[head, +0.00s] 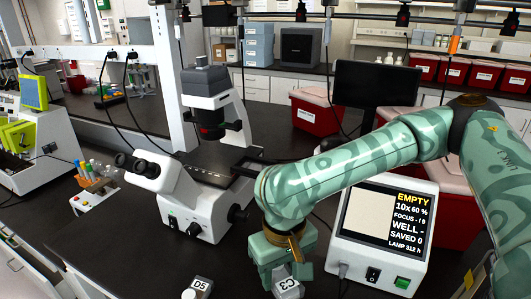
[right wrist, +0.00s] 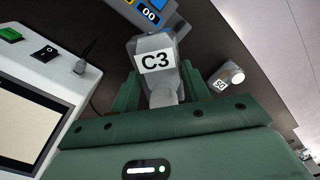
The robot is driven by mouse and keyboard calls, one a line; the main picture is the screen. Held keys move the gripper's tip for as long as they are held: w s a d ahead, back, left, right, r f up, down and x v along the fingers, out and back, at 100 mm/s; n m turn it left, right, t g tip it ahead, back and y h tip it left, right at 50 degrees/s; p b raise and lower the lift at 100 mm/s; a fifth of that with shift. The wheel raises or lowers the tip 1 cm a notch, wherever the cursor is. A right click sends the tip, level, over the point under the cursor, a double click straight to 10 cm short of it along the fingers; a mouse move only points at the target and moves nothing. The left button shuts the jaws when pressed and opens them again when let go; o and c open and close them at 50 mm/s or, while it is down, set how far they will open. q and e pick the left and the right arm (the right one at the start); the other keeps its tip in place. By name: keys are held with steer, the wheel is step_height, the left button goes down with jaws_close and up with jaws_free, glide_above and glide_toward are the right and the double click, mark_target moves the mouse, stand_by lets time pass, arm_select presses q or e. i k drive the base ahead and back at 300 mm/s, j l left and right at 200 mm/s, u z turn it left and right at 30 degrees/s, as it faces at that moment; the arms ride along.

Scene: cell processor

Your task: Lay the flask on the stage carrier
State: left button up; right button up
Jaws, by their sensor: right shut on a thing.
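My right gripper (head: 286,272) is shut on a clear flask labelled C3 (head: 289,289), at the bottom of the head view. In the right wrist view the C3 flask (right wrist: 156,64) sits between the two green fingers (right wrist: 160,90), with its neck toward the palm. A second flask labelled D5 (head: 200,287) is at the bottom edge, left of the gripper; it also shows in the right wrist view (right wrist: 232,77). The microscope (head: 185,205) stands left of my right arm, and its dark stage (head: 215,165) looks empty. My left gripper is not in view.
A display box (head: 385,235) reading EMPTY stands right of the gripper, behind my right forearm. A rack of capped tubes (head: 95,180) is left of the microscope. A monitor (head: 375,90) and a red bin (head: 317,112) stand behind.

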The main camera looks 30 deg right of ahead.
mark_target(256, 167)
steer(key=i+j, duration=0.15)
steer(key=i+j+z, duration=0.15)
steer(key=j, duration=0.25)
steer(key=i+j, duration=0.15)
steer(key=j, duration=0.15)
steer(key=z, duration=1.7)
